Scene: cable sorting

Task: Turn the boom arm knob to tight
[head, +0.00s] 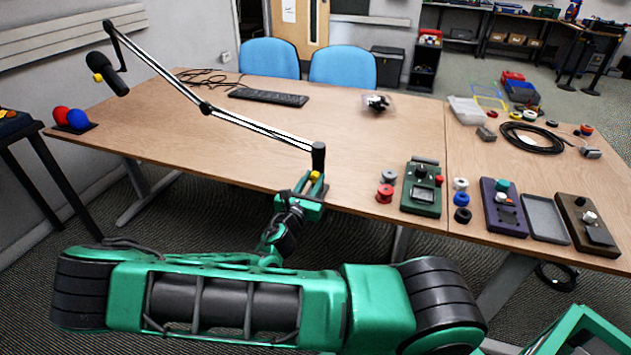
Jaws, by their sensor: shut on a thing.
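The boom arm (240,123) rises from a dark clamp post (318,156) at the table's front edge and reaches left and back. A black microphone (112,76) hangs at its far end, with a small yellow part (97,77) beside it. A yellow knob (315,176) sits low at the clamp post. My gripper (313,183) is at this knob and shut on it. The fingers hide part of the knob, and I cannot read its setting.
A black keyboard (268,97) and loose cables lie behind the boom. Red and blue foam balls (70,118) sit at the left end. The middle of the table is mostly clear.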

